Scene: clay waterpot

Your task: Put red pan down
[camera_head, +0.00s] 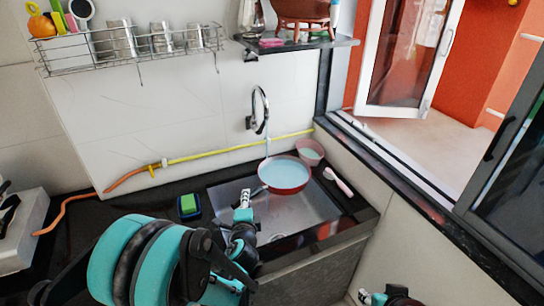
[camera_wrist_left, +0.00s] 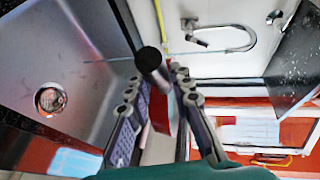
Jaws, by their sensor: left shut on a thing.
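The red pan (camera_head: 301,188) has a pale blue inside and is over the back part of the metal sink (camera_head: 310,212), below the tap. I cannot tell whether its base touches the sink. My left gripper (camera_head: 243,212) is in front and to the left of the pan, shut on its handle. In the left wrist view, the dark handle end (camera_wrist_left: 151,60) sticks out between the two fingers of the left gripper (camera_wrist_left: 160,95), with a red part behind it. My right gripper (camera_head: 366,296) is only partly in view at the bottom edge, and its fingers are unclear.
The curved tap (camera_head: 262,110) stands above the pan, with a thin pale stream below it. A pink bowl (camera_head: 311,155) is behind right, and a pink-white brush (camera_head: 338,181) is right of the sink. A green-topped sponge (camera_head: 188,204) lies left. The sink's front part looks empty.

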